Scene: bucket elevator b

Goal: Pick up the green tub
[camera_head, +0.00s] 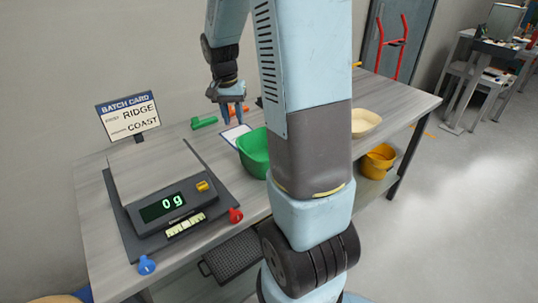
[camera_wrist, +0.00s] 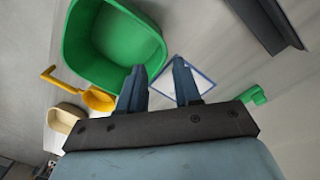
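The green tub (camera_head: 254,153) stands upright on the grey bench top, right of the scale, with its right side hidden behind my arm in the head view. In the wrist view the tub (camera_wrist: 78,62) fills the upper left, and its inside looks empty. My gripper (camera_head: 232,121) hangs above the bench, up and left of the tub in the head view. In the wrist view its two blue fingers (camera_wrist: 160,76) are apart with nothing held between them. The left fingertip overlaps the tub's edge in the picture; I cannot tell if they touch.
A scale (camera_head: 172,208) reading 0 g and a batch card (camera_head: 129,115) are on the left. A clipboard (camera_head: 232,133), a green scoop-like item (camera_head: 204,122) and a cream bowl (camera_head: 366,122) lie on the bench. A yellow scoop (camera_wrist: 97,98) is near the tub. A yellow bucket (camera_head: 378,161) is on the lower shelf.

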